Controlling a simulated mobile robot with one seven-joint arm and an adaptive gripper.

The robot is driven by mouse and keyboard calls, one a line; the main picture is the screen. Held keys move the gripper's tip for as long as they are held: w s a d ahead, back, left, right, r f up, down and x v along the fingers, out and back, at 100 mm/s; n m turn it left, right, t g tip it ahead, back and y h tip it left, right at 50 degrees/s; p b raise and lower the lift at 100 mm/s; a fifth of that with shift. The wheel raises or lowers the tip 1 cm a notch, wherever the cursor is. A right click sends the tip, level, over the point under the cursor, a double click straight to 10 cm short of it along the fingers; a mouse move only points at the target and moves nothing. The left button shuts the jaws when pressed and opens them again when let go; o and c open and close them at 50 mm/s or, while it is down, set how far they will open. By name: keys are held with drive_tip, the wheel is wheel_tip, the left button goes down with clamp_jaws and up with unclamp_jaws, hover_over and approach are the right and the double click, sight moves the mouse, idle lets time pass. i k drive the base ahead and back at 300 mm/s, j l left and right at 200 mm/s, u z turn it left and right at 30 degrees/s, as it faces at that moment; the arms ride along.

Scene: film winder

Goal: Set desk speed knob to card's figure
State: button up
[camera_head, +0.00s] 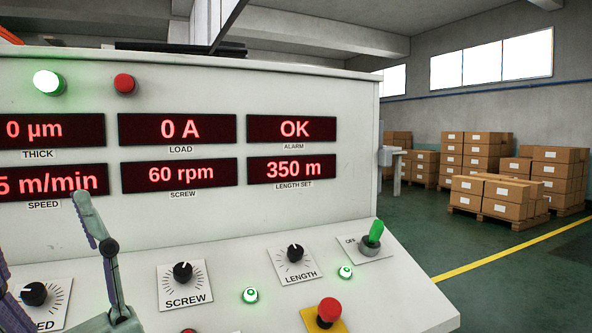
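The speed knob (34,294) is a black knob on a white dial plate at the lower left of the sloping desk; its label is partly cut off and reads "ED". The speed display (50,183) above it shows red text ending in "5 m/min", with its left part out of view. My gripper (42,225) is at the left edge with its fingers spread apart. One green-grey finger stands to the right of the knob and a purplish part to its left. I cannot tell whether either touches the knob. No card is in view.
The screw knob (182,272) and length knob (295,253) sit further right. A green-tipped toggle switch (374,235), a red mushroom button (329,311) and small green-lit buttons are also on the desk. Stacked cartons (500,198) stand beyond, with clear floor between.

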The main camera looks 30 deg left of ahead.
sight(35, 294)
drive_tip(key=u, duration=1.85)
drive_tip(key=i+j+u, duration=0.1)
drive_tip(key=j, duration=0.3)
drive_tip(key=i+j+u, duration=0.1)
drive_tip(key=i+j, duration=0.15)
drive_tip(key=j, duration=0.15)
drive_tip(key=i+j+u, duration=0.1)
drive_tip(key=j, duration=0.3)
drive_tip(key=i+j+u, duration=0.1)
drive_tip(key=i+j, duration=0.2)
drive_tip(key=j, duration=0.1)
